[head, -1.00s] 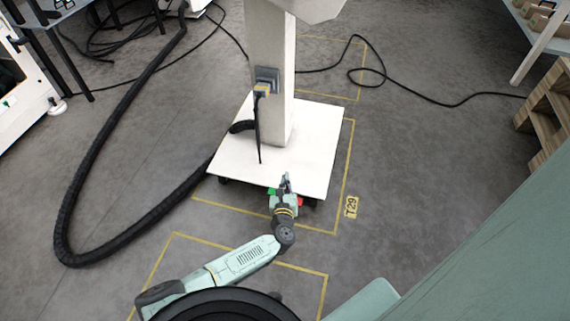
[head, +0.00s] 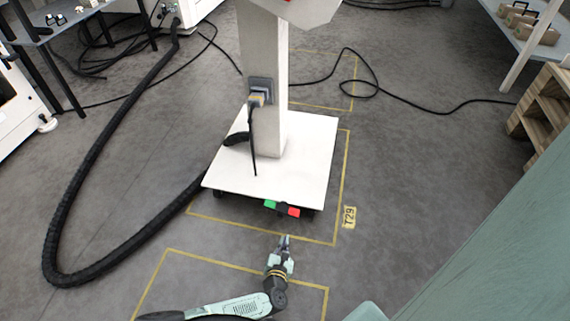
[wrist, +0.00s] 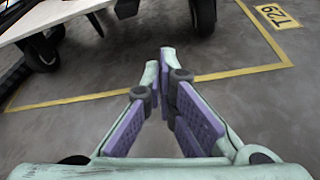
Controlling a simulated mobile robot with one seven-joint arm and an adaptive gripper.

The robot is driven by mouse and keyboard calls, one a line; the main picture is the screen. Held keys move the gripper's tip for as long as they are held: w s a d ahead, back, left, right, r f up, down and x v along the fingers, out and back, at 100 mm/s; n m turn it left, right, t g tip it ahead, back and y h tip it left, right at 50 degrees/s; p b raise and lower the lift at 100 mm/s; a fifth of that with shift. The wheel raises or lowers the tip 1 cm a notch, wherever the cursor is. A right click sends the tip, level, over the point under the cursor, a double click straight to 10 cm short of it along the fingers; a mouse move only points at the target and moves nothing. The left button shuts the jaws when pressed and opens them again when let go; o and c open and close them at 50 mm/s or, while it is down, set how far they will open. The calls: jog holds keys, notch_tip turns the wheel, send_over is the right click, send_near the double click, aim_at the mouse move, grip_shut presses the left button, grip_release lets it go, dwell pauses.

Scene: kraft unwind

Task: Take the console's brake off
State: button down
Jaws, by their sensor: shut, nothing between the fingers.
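The console (head: 262,85) stands on a white base plate (head: 312,150) with black casters, inside a yellow floor outline. At the plate's front edge is the brake pedal, with a green part (head: 270,204) on the left and a red part (head: 294,212) on the right. My gripper (head: 284,238) is low in front of the pedal, apart from it, with bare floor between. In the wrist view my gripper's fingers (wrist: 166,60) come together at the tips with nothing between them. That view shows casters (wrist: 203,14) and the plate's underside edge, with no pedal colours visible.
A thick black hose (head: 88,165) loops over the floor at left to the console. A thin black cable (head: 420,107) runs right. A floor tag T29 (head: 349,217) lies beside the outline. Wooden pallets (head: 545,110) stand at right. The floor in front is clear.

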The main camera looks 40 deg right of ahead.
aim_at(282, 208)
jog(key=b+x, duration=0.3)
jog(key=x, duration=0.4)
jog(key=shift+d+f, duration=0.2)
jog(key=shift+f, duration=0.1)
jog(key=shift+w+d+r, duration=0.1)
jog(key=shift+w+d, duration=0.35)
jog(key=r, duration=0.2)
jog(key=r+p, duration=0.1)
jog(key=r, duration=0.1)
jog(key=shift+s+d+p, duration=0.15)
jog(key=shift+s+p, duration=0.15)
jog(key=shift+s, duration=0.1)
jog(key=shift+s+d, duration=0.1)
jog(key=shift+d, duration=0.05)
